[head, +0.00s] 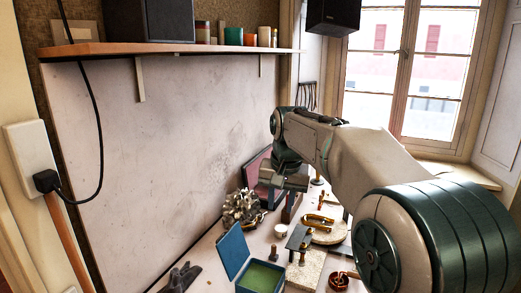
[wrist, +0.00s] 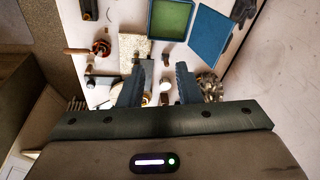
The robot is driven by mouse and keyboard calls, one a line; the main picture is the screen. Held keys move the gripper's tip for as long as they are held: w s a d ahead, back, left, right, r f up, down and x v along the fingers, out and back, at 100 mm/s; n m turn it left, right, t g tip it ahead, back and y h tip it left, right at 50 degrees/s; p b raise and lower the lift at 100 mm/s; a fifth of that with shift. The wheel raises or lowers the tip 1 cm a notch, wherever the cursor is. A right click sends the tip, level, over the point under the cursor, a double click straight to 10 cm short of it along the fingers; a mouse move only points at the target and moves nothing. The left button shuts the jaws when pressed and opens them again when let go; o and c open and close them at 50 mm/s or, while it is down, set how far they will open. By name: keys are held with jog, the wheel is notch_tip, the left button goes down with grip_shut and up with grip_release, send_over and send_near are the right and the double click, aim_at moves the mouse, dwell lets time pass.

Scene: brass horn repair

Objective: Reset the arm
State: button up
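My arm reaches from the lower right over the workbench in the head view. My gripper (wrist: 158,82) points down above the bench in the wrist view, its two blue-grey fingers spread apart. Nothing is held between the fingers; small bench items show in the gap, well below. In the head view the wrist end hangs above the back of the bench, and the fingertips are hard to make out there.
An open blue box with a green inside (head: 262,277) stands at the bench front, also in the wrist view (wrist: 171,18). A silvery clustered object (head: 240,207), a dark glove (head: 180,278) and a pale block (head: 305,270) lie nearby. A wooden shelf (head: 170,48) hangs above.

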jog(key=s+d+f+b, duration=0.1)
jog(key=s+d+f, duration=0.2)
jog(key=s, duration=0.5)
jog(key=s+d+f+n+t, duration=0.1)
jog(key=s+d+f, duration=0.2)
jog(key=s+f, duration=0.3)
jog(key=s+d+f+n+b, duration=0.1)
jog(key=s+d+f, duration=0.3)
jog(key=s, duration=0.8)
jog(key=shift+f+h+b, duration=0.3)
jog(key=shift+b, duration=0.05)
jog(key=shift+s, duration=0.1)
